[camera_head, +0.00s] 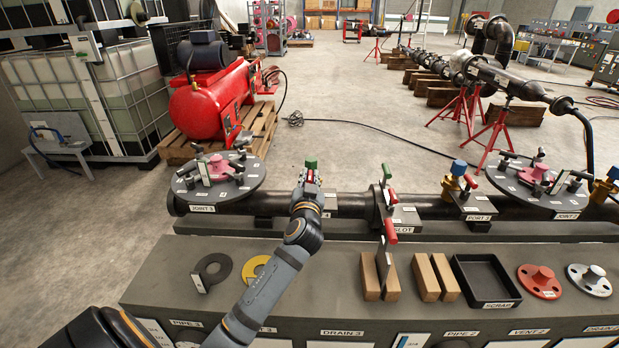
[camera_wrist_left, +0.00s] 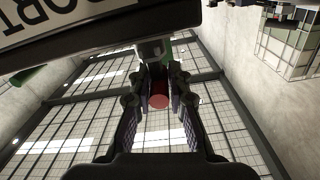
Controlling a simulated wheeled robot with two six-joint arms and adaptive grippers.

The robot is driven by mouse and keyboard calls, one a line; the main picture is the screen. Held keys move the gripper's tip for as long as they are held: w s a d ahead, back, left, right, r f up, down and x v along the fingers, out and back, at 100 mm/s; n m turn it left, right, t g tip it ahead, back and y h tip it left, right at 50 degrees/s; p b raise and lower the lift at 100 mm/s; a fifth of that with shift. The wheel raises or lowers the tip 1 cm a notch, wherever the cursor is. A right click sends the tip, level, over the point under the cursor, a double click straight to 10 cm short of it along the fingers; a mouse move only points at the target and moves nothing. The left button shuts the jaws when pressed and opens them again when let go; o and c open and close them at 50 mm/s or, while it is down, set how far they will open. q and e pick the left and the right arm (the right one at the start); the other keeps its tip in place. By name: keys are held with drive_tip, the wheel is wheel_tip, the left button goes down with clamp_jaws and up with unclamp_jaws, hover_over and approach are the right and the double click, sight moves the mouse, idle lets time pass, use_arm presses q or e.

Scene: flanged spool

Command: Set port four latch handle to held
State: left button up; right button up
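My left gripper (camera_head: 308,186) is at the end of my left arm, over the black pipe left of the slot. A green-topped fitting (camera_head: 311,164) shows just beyond it. In the left wrist view, a dark red handle end (camera_wrist_left: 158,100) lies between the fingertips of my left gripper (camera_wrist_left: 158,88). The fingers stand close on both sides of it; whether they press on it I cannot tell. A label plate (camera_wrist_left: 60,22) reading PORT fills the upper left there; its number is cut off. In the head view my gripper hides most of this port. My right gripper is not in view.
The black pipe (camera_head: 345,204) runs across, with red-handled slot levers (camera_head: 390,215) right of my gripper and round flange plates at both ends. The bench in front holds wooden blocks (camera_head: 435,278), a scrap tray (camera_head: 459,285), flanges and ring gaskets (camera_head: 211,270).

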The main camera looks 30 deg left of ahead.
use_arm(q)
drive_tip(key=o, duration=0.4)
drive_tip(key=shift+v, duration=6)
